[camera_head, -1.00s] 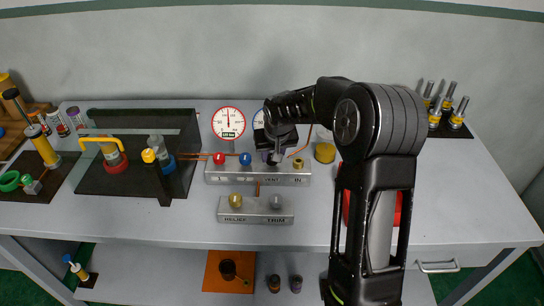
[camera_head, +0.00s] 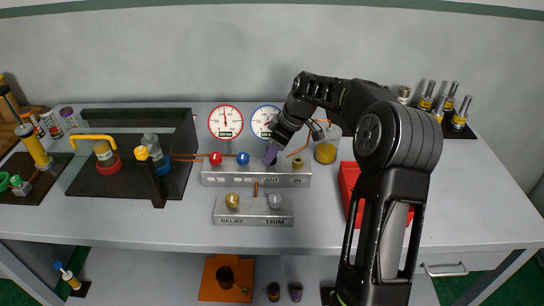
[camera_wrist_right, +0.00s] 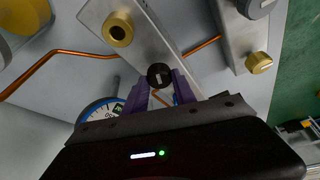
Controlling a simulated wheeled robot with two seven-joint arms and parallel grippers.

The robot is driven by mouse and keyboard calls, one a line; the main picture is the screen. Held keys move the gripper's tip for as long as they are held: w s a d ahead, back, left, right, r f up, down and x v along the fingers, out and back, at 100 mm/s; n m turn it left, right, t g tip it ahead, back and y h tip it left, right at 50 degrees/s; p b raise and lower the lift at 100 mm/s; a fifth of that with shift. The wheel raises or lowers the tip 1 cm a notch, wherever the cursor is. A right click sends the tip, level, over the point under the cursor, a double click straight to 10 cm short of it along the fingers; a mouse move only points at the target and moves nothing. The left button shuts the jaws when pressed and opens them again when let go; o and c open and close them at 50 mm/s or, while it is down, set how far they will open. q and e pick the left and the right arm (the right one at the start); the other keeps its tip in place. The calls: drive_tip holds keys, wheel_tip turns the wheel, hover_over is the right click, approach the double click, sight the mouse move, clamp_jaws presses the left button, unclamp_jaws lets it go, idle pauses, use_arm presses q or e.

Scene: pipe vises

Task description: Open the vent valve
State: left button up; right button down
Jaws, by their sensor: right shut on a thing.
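The vent valve is a small dark round knob (camera_wrist_right: 160,75) on the long metal manifold block (camera_head: 222,177), at the part marked VENT. My right gripper (camera_head: 271,153) reaches down to it from the upper right. In the right wrist view its two purple fingers (camera_wrist_right: 160,90) are on either side of the knob and shut on it. In the head view the gripper hides the knob, so its turn angle cannot be told. My left gripper is not in view.
Red (camera_head: 215,158) and blue (camera_head: 243,158) knobs stand left of the gripper, a brass fitting (camera_head: 298,163) right. Two gauges (camera_head: 225,122) stand behind. A block marked RELIEF and TRIM (camera_head: 254,216) lies in front. A red tray (camera_head: 348,178) is partly behind my arm.

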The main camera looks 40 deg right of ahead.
drive_tip(key=shift+d+n+g+y, duration=0.1)
drive_tip(key=shift+n+g+y, duration=0.4)
drive_tip(key=shift+n, duration=1.1)
drive_tip(key=c, duration=1)
unclamp_jaws()
drive_tip(key=b+v, duration=0.1)
drive_tip(key=v, duration=0.6)
drive_tip(key=shift+s+d+r, duration=0.1)
drive_tip(key=shift+d+r, duration=0.05)
drive_tip(key=shift+r, duration=0.2)
